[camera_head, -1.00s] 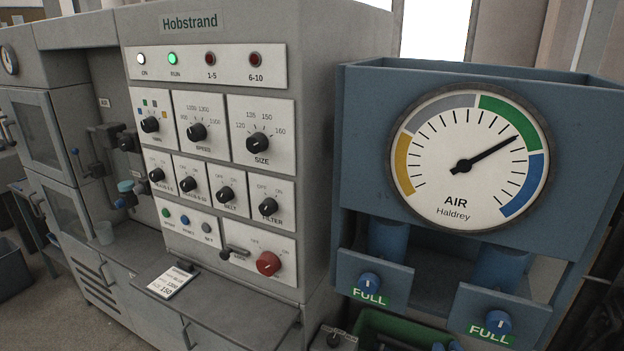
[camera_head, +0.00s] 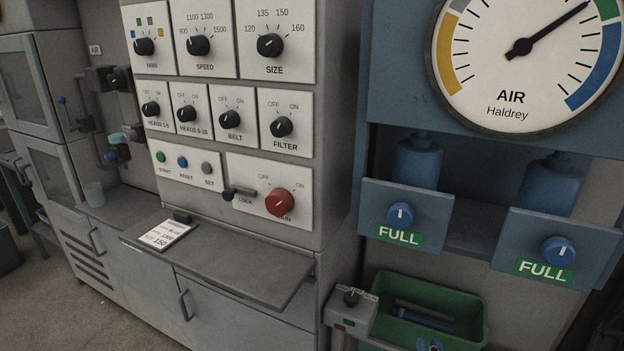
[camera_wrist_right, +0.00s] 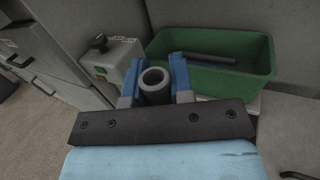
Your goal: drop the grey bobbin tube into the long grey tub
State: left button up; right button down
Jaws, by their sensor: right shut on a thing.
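My right gripper (camera_head: 432,346) shows only as blue fingertips at the bottom edge of the head view. In the right wrist view its blue fingers (camera_wrist_right: 155,78) are shut on a grey bobbin tube (camera_wrist_right: 155,88), seen end-on with its open dark hole facing the camera. The gripper is in front of a green crate. I cannot make out a long grey tub in either view. My left gripper is not in view.
The green crate (camera_head: 388,284) holds a dark tube (camera_head: 424,309) and a blue one (camera_head: 424,322). A grey switch box (camera_head: 350,308) stands left of it. The winder's grey shelf (camera_head: 240,262) juts out, carrying a card (camera_head: 168,234). Blue air-unit drawers (camera_head: 545,248) overhang the crate.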

pick_arm(q)
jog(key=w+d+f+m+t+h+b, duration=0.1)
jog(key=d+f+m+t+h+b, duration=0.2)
jog(key=b, duration=2.6)
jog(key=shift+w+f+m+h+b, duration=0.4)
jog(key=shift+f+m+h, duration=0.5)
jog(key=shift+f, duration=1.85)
pick_arm(e)
jog(key=w+d+f, duration=0.1)
jog(key=w+f, duration=0.1)
jog(key=f, duration=1.3)
jog(key=w+d+f+n+y, duration=0.1)
jog(key=w+d+f, duration=0.1)
jog(key=f, duration=1.4)
jog(key=w+d+f, duration=0.1)
jog(key=w+f, duration=0.3)
jog(key=f, duration=1.2)
jog(key=shift+d+y, duration=0.2)
jog(key=shift+y, duration=0.2)
jog(key=c, duration=0.9)
grip_release()
jog(key=shift+r, duration=0.1)
